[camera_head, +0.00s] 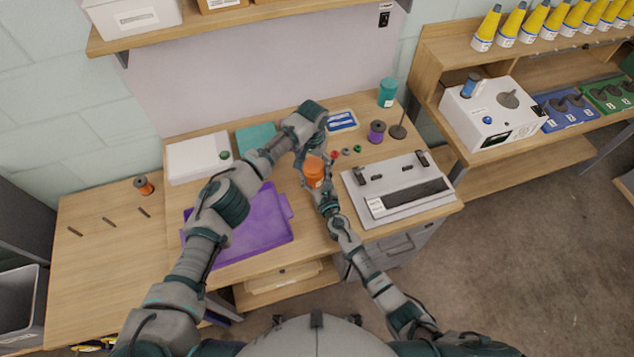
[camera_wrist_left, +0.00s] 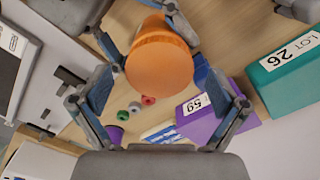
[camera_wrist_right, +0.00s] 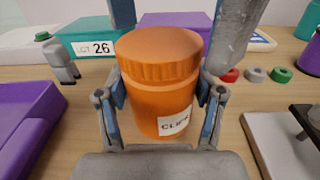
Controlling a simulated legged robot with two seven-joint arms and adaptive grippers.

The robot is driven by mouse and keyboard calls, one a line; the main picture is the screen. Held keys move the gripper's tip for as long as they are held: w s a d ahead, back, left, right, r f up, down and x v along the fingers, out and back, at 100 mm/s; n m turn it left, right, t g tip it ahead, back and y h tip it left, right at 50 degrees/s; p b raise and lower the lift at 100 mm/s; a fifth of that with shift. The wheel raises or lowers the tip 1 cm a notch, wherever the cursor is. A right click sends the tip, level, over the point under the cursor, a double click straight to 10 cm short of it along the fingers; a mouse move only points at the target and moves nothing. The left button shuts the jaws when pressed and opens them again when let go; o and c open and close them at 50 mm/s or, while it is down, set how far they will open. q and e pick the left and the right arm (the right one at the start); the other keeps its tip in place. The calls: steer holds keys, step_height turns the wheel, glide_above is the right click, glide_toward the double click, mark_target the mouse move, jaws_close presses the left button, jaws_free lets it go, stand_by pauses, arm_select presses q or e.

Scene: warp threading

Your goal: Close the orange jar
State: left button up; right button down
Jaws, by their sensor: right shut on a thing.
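The orange jar (camera_head: 314,174) is held above the table, in front of the grey machine's left side. My right gripper (camera_wrist_right: 160,95) is shut on its body, one finger on each side, above a "CLIPS" label. The jar stands about upright in the right wrist view. A ribbed orange lid (camera_wrist_right: 158,55) sits on its top; I cannot tell whether it is fully tightened. My left gripper (camera_wrist_left: 155,85) points down over the lid, which also shows as an orange disc in the left wrist view (camera_wrist_left: 158,62). Its fingers are spread on both sides of the lid, with visible gaps.
A purple tray (camera_head: 255,245) lies left of the jar. The grey machine (camera_head: 408,205) stands to the right. Small red, grey and green rings (camera_head: 346,152), a purple spool (camera_head: 377,131) and a teal jar (camera_head: 387,92) are behind. A teal box (camera_wrist_right: 95,38) stands at the back.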

arm_select(q)
step_height(320, 180, up, 12)
stand_by(0.6)
steer(key=shift+w, duration=0.1)
arm_select(e)
steer(key=shift+c, duration=0.3)
jaws_free()
arm_select(q)
steer(key=shift+f, duration=0.1)
arm_select(e)
steer(key=v, duration=1.2)
steer(key=shift+d+f, duration=0.1)
